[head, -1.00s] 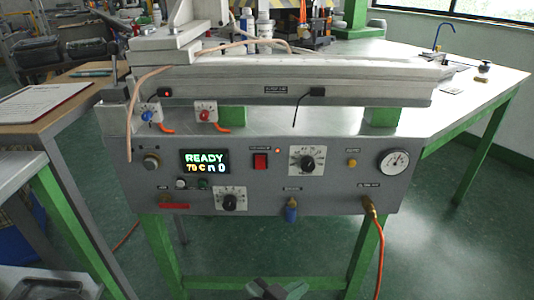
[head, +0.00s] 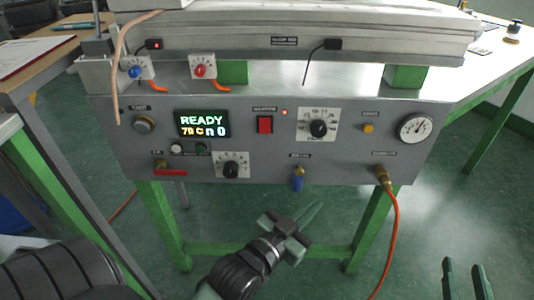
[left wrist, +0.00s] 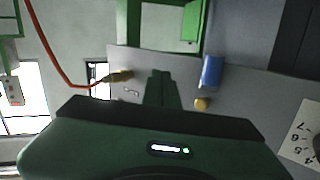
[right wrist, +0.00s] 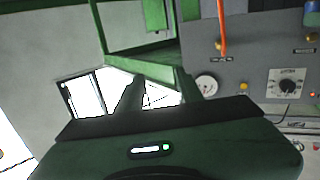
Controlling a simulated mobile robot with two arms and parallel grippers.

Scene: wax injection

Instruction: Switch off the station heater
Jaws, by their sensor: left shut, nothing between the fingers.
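A small red light (head: 284,112) glows beside the switch. The label above is too small to read. The display (head: 203,124) shows READY and 70 C. My left gripper (head: 310,216) is shut and empty, in front of and below the panel, apart from the switch. Its closed fingers also show in the left wrist view (left wrist: 161,88). My right gripper (head: 463,275) is open and empty at the lower right; its spread fingers show in the right wrist view (right wrist: 168,92).
A black knob (head: 319,128) is right of the switch, another (head: 231,169) below left. An orange hose (head: 393,230) drops from a brass fitting (head: 382,174). A gauge (head: 415,128) sits at right. Free space lies before the panel.

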